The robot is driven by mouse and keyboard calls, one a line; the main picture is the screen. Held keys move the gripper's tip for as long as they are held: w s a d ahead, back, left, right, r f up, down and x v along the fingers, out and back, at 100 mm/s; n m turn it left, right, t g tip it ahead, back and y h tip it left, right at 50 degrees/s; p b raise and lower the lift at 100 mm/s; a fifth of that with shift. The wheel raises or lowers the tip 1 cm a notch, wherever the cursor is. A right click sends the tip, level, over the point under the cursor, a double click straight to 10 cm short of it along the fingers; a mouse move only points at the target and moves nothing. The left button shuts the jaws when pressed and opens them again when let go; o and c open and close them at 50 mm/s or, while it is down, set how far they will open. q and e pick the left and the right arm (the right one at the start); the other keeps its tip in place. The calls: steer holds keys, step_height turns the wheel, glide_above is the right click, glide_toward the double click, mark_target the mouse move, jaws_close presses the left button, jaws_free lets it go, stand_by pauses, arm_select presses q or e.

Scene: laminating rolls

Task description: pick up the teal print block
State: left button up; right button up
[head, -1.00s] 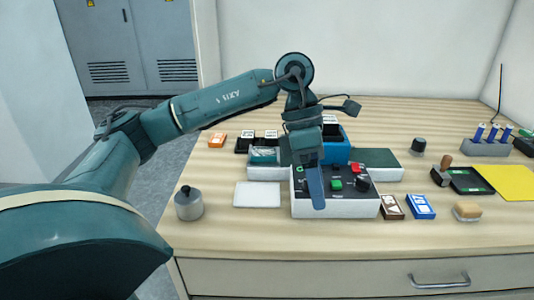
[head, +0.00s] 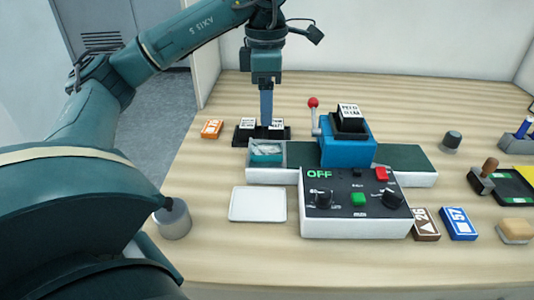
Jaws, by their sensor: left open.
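A teal block-like piece (head: 265,148) lies at the left end of the press's long bed, in a pale-walled holder; I cannot read its print. My left gripper (head: 266,121) points down just behind it, over a black tray (head: 241,140) with white-labelled blocks (head: 277,123). It is open and seen edge-on, so its fingers overlap and I see nothing held. I cannot tell whether the fingertips touch the tray. My right gripper is not in view.
A blue press (head: 347,152) with a red-knobbed lever stands behind a control box (head: 350,225) reading OFF. An orange block (head: 212,129) lies left of the black tray. Brown (head: 426,224) and blue (head: 458,223) blocks lie at right. A white plate (head: 258,204) and metal pot (head: 173,219) are in front.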

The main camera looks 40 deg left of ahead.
mark_target(267, 149)
arm_select(q)
step_height(267, 149, down, 3)
steer(key=shift+r+b, duration=0.1)
steer(key=shift+b, duration=0.35)
steer(key=shift+f, duration=3.65)
steer(key=shift+c, duration=0.6)
steer(key=c, duration=0.9)
steer(key=shift+c, duration=0.2)
